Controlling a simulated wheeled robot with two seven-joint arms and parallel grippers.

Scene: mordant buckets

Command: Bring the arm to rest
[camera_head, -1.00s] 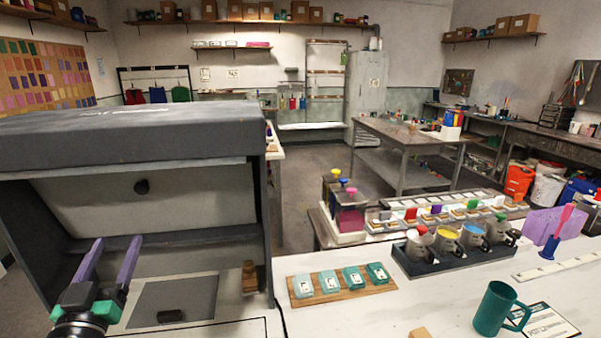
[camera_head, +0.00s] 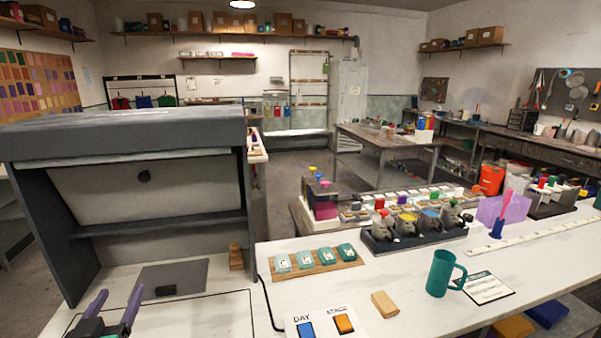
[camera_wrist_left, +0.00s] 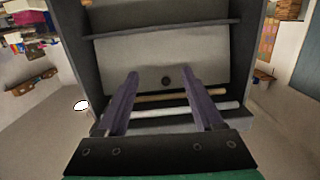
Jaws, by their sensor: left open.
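My left gripper (camera_head: 110,309) is at the bottom left of the head view, in front of the grey hooded booth (camera_head: 120,127). Its two purple fingers are apart with nothing between them. In the left wrist view the open fingers (camera_wrist_left: 160,92) point at the booth's pale back panel (camera_wrist_left: 150,55), and the space between them is empty. My right gripper is in neither view.
A dark mat (camera_head: 174,278) with a small black block (camera_head: 166,291) lies under the booth. To the right are teal boxes on a wooden board (camera_head: 325,265), a teal mug (camera_head: 440,273), a wooden block (camera_head: 385,304) and a dark tray of grey pots (camera_head: 418,240).

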